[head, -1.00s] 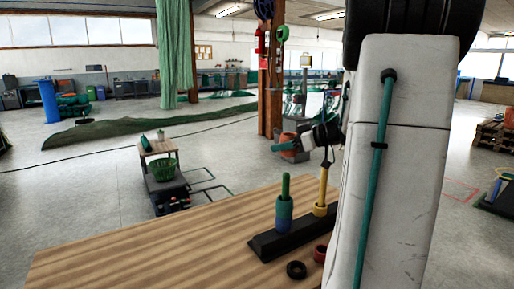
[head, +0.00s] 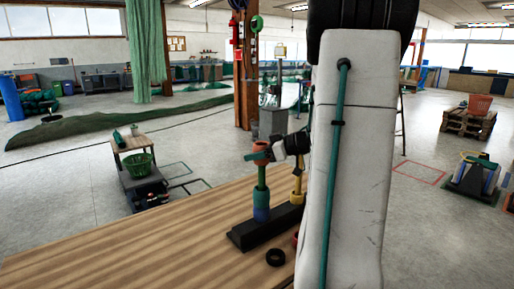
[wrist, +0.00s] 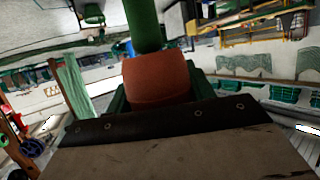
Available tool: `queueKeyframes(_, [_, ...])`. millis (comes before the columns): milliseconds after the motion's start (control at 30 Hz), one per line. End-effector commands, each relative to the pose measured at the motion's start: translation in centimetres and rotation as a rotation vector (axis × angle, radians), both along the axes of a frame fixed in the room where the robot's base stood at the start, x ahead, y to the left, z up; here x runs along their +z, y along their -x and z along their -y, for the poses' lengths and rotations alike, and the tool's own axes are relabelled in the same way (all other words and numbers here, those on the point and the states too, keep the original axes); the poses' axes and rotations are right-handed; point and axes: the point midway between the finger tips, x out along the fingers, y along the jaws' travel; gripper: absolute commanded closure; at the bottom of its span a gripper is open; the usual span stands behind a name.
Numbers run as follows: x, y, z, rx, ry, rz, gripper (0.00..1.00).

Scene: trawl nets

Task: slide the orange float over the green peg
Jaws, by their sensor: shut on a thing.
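The orange float (head: 262,152) is held by my gripper (head: 257,155), which is shut on it. It is in line with the green peg (head: 261,177), directly above its upper end in the head view. I cannot tell whether the peg's tip is inside the float. In the wrist view the picture is upside down; the orange float (wrist: 157,80) fills the jaws and the green peg (wrist: 145,25) meets its edge.
A yellow peg (head: 298,182) with a yellow float at its foot stands close to the right. A black ring (head: 275,257) lies on the wooden table (head: 130,255), with a red ring partly hidden by my arm. The table's left side is clear.

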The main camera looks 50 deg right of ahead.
Motion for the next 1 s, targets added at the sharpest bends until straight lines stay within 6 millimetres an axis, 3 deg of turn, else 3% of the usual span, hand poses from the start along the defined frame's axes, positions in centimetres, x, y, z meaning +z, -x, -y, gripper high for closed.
queueKeyframes(500, [-3.5, 0.0, 0.0, 0.000, -0.002, -0.001, 0.69])
queueKeyframes(1000, [-4.5, 0.0, 0.0, 0.000, -0.001, 0.000, 0.69])
